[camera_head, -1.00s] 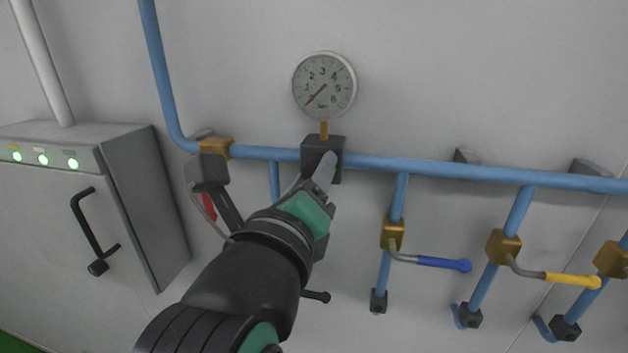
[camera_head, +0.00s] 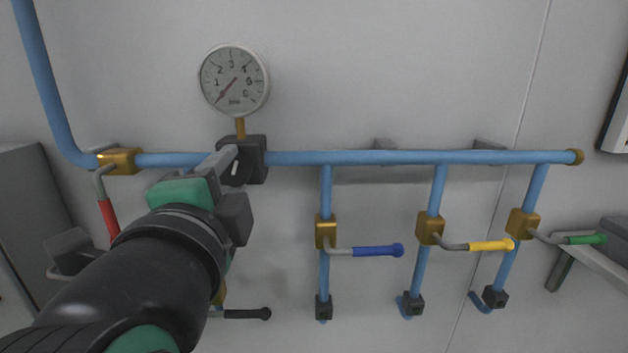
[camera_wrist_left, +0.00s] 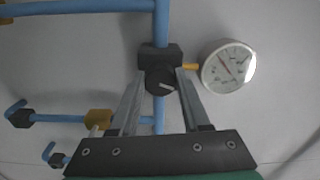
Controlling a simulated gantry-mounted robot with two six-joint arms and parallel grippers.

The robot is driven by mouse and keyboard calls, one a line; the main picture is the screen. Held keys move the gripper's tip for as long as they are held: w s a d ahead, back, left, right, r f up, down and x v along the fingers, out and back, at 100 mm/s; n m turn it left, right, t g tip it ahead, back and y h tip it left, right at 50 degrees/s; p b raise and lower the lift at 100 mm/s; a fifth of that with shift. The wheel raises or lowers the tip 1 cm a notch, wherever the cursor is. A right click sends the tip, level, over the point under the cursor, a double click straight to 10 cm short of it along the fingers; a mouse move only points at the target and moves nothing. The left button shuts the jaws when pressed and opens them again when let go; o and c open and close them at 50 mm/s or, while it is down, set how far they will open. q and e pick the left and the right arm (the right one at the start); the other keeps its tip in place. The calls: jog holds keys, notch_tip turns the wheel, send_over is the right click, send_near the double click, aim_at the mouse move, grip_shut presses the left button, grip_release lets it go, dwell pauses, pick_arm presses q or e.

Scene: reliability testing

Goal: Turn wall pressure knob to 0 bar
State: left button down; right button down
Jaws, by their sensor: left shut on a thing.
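The round white pressure gauge (camera_head: 234,80) is on the wall above the blue pipe; its needle points down-left, at the low end of the scale. It also shows in the left wrist view (camera_wrist_left: 228,66). Below it a dark block (camera_head: 257,158) sits on the pipe and carries the black pressure knob (camera_wrist_left: 161,80). My left gripper (camera_head: 232,163) reaches this knob. In the left wrist view its fingers (camera_wrist_left: 162,76) lie on either side of the knob, shut on it. The knob's pale pointer line shows there. In the head view the gripper partly hides the knob.
A horizontal blue pipe (camera_head: 400,157) runs along the wall. Below it are valves with a blue lever (camera_head: 365,251), a yellow lever (camera_head: 491,245), a green lever (camera_head: 585,239) and a black lever (camera_head: 248,314). A red lever (camera_head: 109,218) hangs at the left.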

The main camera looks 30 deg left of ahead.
pick_arm(q)
jog(key=shift+n+b, duration=0.65)
jog(key=shift+n, duration=1.45)
jog(key=shift+c, duration=1.8)
grip_release()
jog(key=b+v, duration=0.1)
jog(key=v, duration=1)
jog(key=shift+s+d, duration=0.2)
jog(key=shift+s, duration=0.05)
